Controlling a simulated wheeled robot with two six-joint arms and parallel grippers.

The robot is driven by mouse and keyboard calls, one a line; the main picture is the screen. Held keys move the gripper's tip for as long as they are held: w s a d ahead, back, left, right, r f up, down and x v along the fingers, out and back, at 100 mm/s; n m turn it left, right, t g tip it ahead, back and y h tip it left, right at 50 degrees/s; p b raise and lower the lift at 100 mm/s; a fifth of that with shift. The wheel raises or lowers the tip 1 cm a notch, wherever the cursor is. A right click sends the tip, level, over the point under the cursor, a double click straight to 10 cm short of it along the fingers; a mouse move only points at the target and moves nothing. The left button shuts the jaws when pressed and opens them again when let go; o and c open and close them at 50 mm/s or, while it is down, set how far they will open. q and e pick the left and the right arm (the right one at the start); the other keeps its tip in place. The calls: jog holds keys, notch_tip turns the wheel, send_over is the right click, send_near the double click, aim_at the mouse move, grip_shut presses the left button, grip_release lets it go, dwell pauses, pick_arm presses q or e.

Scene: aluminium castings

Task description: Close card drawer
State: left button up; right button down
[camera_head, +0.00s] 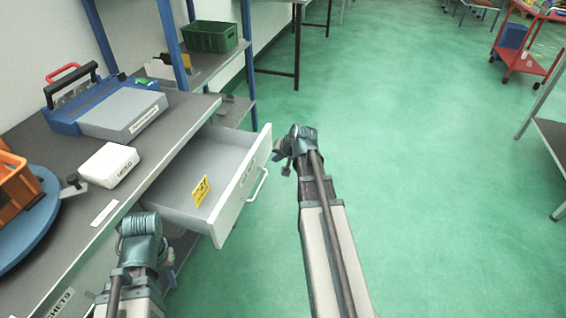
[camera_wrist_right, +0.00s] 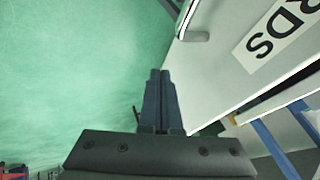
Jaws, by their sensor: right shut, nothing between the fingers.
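The card drawer (camera_head: 232,190) stands pulled out from under the grey worktop in the head view. It is pale grey, with a yellow label inside and a bar handle (camera_head: 258,185) on its front. My right gripper (camera_head: 284,152) is beside the far end of the drawer front, over the floor. In the right wrist view its fingers (camera_wrist_right: 160,88) are shut and empty. The drawer front (camera_wrist_right: 225,75) with the letters "RDS" and part of the handle (camera_wrist_right: 194,36) lie to their right. My left wrist (camera_head: 140,228) is near the drawer's near side; its fingers are hidden.
The worktop carries a blue and grey machine (camera_head: 122,112), a white box (camera_head: 108,165) and an orange bin (camera_head: 18,185). A green crate (camera_head: 210,36) stands on the shelf behind.

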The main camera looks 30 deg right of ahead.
jog(key=shift+w+a+r, duration=0.2)
jog(key=shift+w+a, duration=0.8)
jog(key=shift+w, duration=0.1)
jog(key=w+a, duration=0.5)
jog(key=w, duration=0.1)
jog(key=w+a, duration=0.5)
jog(key=w, duration=0.1)
jog(key=w+a, duration=0.6)
jog(key=w, duration=0.1)
jog(key=shift+w+a, duration=0.1)
jog(key=shift+a, duration=0.1)
jog(key=shift+w+r, duration=0.1)
